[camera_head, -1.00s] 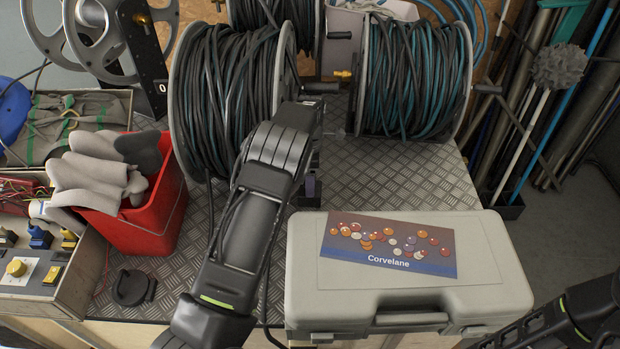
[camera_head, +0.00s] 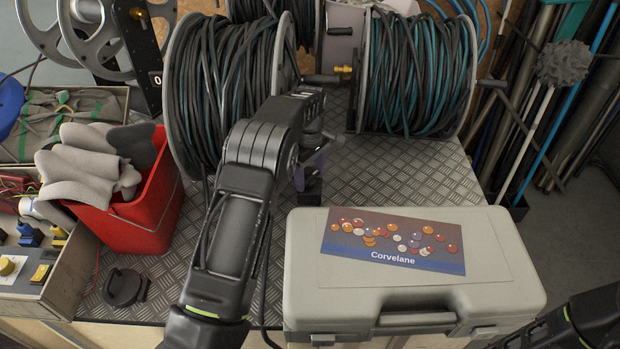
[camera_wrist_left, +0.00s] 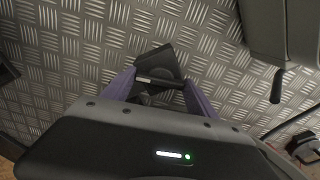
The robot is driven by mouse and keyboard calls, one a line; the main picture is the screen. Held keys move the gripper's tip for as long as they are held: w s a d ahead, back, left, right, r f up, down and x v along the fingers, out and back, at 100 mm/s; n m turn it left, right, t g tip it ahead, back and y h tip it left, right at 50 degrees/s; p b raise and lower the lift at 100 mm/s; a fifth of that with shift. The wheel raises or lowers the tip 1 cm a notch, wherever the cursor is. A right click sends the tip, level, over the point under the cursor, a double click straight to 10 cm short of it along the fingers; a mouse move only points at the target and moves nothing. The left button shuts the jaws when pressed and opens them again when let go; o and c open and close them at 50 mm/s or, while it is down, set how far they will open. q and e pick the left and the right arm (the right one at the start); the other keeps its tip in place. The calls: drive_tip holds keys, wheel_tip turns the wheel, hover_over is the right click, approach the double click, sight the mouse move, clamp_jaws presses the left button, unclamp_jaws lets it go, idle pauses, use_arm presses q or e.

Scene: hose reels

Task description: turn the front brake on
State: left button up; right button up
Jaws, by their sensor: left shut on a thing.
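My left gripper (camera_head: 311,168) is over the tread-plate deck, in front of the gap between the two front hose reels. Its purple fingers are partly hidden by my wrist in the head view. A small dark block on the deck, which seems to be the front brake (camera_head: 309,192), stands just below the fingers. In the left wrist view the fingers (camera_wrist_left: 158,92) come in on both sides of this dark brake piece (camera_wrist_left: 160,62), with a thin bar across it. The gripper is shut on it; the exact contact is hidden. My right gripper is out of view.
The left hose reel (camera_head: 215,95) and right hose reel (camera_head: 415,80) stand behind, with a crank handle (camera_head: 323,79) between them. A grey case (camera_head: 400,300) labelled Corvelane lies in front at right. A red bin (camera_head: 150,205) with gloves stands at left. Deck between is partly free.

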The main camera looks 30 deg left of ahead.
use_arm(q)
drive_tip(key=m+b, duration=0.1)
drive_tip(key=m, duration=0.3)
drive_tip(key=shift+m, duration=0.4)
drive_tip(key=m+b, duration=0.1)
drive_tip(key=m, duration=0.4)
drive_tip(key=o, duration=1.4)
drive_tip(key=shift+c, duration=0.2)
